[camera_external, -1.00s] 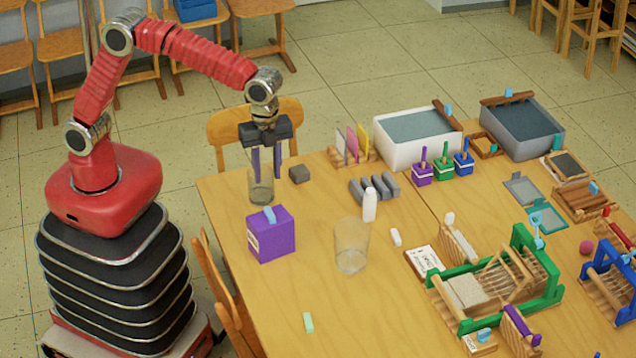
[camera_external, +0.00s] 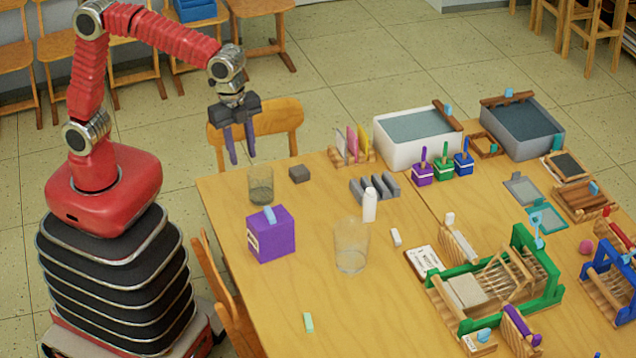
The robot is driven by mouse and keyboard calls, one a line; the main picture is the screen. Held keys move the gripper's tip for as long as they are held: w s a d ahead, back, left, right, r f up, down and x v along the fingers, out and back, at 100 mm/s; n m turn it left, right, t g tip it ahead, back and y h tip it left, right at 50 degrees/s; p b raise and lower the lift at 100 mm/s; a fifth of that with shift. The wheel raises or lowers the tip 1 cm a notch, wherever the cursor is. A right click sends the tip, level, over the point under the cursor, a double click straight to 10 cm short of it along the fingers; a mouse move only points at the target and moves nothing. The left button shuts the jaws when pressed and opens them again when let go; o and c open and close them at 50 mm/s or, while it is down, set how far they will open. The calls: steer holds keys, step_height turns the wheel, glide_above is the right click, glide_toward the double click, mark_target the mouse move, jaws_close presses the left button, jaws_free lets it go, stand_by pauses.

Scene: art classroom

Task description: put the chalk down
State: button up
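My gripper (camera_external: 243,159) hangs in the air over the table's back left corner, above and left of a small glass (camera_external: 260,187). Its two purple-blue fingers point down with a gap between them, and I see nothing held there. The small glass stands upright; its lower part looks greyish, and I cannot tell what is inside. A pale green chalk-like stick (camera_external: 308,322) lies near the table's front left. A white chalk-like piece (camera_external: 396,237) lies right of the larger clear glass (camera_external: 352,248).
A white bottle (camera_external: 370,205) stands beside a grey ridged holder (camera_external: 388,184). Trays, frames and looms crowd the right side. The table's front left is mostly clear.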

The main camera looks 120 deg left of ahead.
steer(key=s+d+n+t, duration=0.1)
steer(key=s+n+t, duration=0.1)
steer(key=s, duration=1)
steer(key=s+d+r+n+t, duration=0.1)
steer(key=s+n, duration=0.4)
steer(key=s, duration=0.7)
steer(key=shift+d+t, duration=0.7)
steer(key=shift+d, duration=0.05)
